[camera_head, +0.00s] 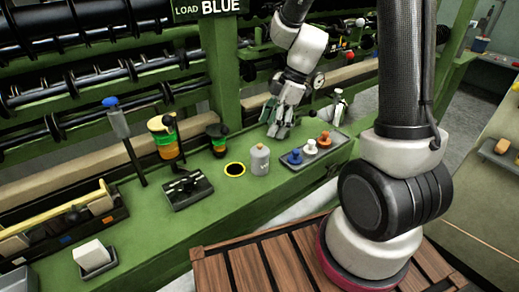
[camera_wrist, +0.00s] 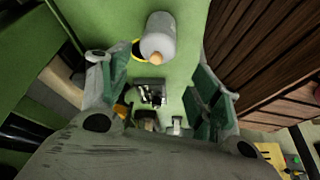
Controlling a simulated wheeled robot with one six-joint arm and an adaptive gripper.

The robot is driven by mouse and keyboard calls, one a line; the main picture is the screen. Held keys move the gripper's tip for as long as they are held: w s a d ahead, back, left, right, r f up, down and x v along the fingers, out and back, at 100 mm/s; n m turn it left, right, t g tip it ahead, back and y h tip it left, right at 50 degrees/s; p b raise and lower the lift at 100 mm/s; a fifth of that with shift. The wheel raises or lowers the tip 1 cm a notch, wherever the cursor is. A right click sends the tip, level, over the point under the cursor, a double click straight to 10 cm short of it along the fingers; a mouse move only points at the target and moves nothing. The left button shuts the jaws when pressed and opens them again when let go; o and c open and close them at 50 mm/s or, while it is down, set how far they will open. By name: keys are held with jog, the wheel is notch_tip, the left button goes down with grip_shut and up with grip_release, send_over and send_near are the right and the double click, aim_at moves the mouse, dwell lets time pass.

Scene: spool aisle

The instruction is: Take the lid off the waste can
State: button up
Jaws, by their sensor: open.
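The waste can appears to be the small grey can (camera_head: 260,161) on the green bench, upright, with a narrow top. It also shows in the wrist view (camera_wrist: 159,34), at the top of the picture, with a tan knob (camera_wrist: 155,58) at its near end. The lid's seam is too small to make out. My gripper (camera_head: 278,131) is open and empty, above the bench, up and to the right of the can in the head view. In the wrist view its two green-padded fingers (camera_wrist: 150,82) stand wide apart, with the can beyond them and not touched.
A yellow-rimmed dark ring (camera_head: 235,170) lies left of the can. A black fixture (camera_head: 187,190), striped spools on posts and a blue-topped post (camera_head: 122,130) stand left. Machine rollers run behind.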

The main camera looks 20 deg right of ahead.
aim_at(260, 148)
jog(key=shift+n, duration=0.4)
jog(key=x, duration=0.7)
jog(key=shift+w+a+f, duration=0.25)
jog(key=shift+f, duration=0.1)
jog(key=c, duration=0.7)
jog(key=shift+c, duration=0.2)
